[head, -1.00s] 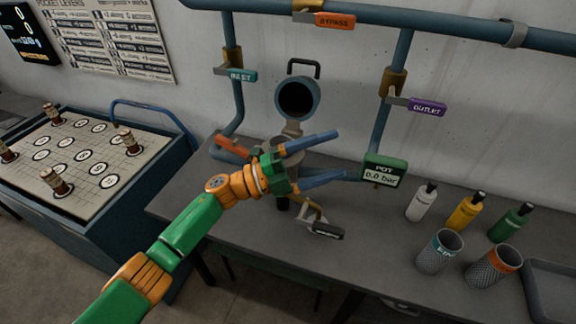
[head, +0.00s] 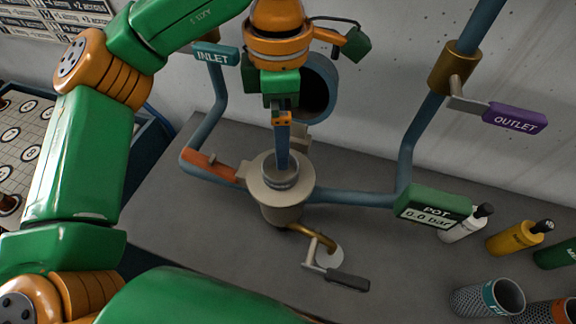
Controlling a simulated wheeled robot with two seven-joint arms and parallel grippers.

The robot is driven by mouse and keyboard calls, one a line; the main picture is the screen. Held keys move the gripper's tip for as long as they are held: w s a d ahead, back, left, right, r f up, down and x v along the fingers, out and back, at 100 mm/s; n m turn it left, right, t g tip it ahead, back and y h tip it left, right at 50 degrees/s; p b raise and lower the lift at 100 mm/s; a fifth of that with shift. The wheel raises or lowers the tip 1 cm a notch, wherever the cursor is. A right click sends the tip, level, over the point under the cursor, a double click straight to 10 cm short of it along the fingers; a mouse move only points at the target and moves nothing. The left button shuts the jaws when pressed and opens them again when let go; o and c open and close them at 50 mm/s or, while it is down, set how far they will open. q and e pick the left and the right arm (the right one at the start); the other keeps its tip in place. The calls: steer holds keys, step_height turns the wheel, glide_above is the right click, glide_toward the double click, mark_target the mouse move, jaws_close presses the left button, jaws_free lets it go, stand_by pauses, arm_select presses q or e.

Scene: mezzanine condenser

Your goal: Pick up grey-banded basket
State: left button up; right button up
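A cylinder with a grey ring (head: 281,183) sits in the mouth of the open pot (head: 268,200), mostly hidden by the pot wall; it looks like the grey-banded basket, but only its top shows. My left gripper (head: 283,164) points down from above, its blue fingers reaching into the ring. The fingers are seen edge-on, so their gap and any contact with the basket cannot be told. My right gripper is not in view.
The pot's round lid (head: 318,92) stands open behind the gripper. Blue pipes carry the outlet lever (head: 514,118) and inlet lever (head: 216,54). A drain handle (head: 338,278) sticks out in front. A teal-banded basket (head: 480,299) and several bottles stand right.

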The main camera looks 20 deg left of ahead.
mark_target(281, 187)
arm_select(q)
steer(key=f, duration=0.1)
steer(key=s+f+p, duration=0.1)
steer(key=f, duration=0.3)
steer(key=shift+s+f+p, duration=0.2)
steer(key=shift+s+p, duration=0.05)
steer(key=shift+p, duration=0.1)
steer(key=shift+w+f, duration=0.15)
steer(key=shift+w, duration=0.1)
steer(key=shift+c, duration=0.4)
steer(key=shift+s+d, duration=0.1)
steer(key=shift+s, duration=0.1)
steer(key=c, duration=1.4)
steer(key=shift+w, duration=0.1)
jaws_close()
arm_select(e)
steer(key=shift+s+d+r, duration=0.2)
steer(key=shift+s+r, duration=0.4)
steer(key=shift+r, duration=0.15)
